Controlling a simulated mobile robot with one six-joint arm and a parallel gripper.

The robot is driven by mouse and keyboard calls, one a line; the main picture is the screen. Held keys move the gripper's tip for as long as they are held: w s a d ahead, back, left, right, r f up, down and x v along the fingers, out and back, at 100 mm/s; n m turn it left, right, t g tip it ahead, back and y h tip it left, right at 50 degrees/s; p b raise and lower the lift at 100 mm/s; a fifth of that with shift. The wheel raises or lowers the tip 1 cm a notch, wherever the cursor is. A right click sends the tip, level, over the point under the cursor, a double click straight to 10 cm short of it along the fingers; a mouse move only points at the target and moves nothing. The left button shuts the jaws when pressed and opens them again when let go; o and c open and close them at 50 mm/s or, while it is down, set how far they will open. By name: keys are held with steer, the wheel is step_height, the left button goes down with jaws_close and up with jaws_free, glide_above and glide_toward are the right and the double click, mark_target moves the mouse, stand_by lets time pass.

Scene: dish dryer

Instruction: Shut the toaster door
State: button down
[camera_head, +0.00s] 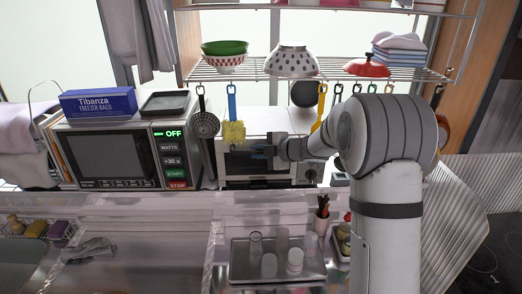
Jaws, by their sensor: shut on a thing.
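The toaster (285,122) is a white box oven on the counter in the middle, to the right of the microwave. Its door (240,165) has a dark glass front and faces me. How far it stands open is hard to tell at this size. My gripper (262,152) comes in from the right across the toaster front, its dark fingers at the upper part of the door. The fingers are closed at the door handle, which they mostly hide. A control knob (311,174) shows at the toaster's right side.
A yellow brush (233,132), a skimmer (206,124) and other utensils hang from the wire shelf (340,70) above. A tray (238,268) with glasses lies in front, below.

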steer(key=shift+w+r, duration=0.1)
steer(key=shift+r, duration=0.1)
stand_by(0.3)
steer(key=c, duration=1.5)
jaws_free()
steer(key=shift+o, duration=0.5)
steer(key=b+v, duration=0.2)
steer(key=v, duration=0.5)
steer(key=shift+s+d, duration=0.25)
steer(key=shift+s, duration=0.05)
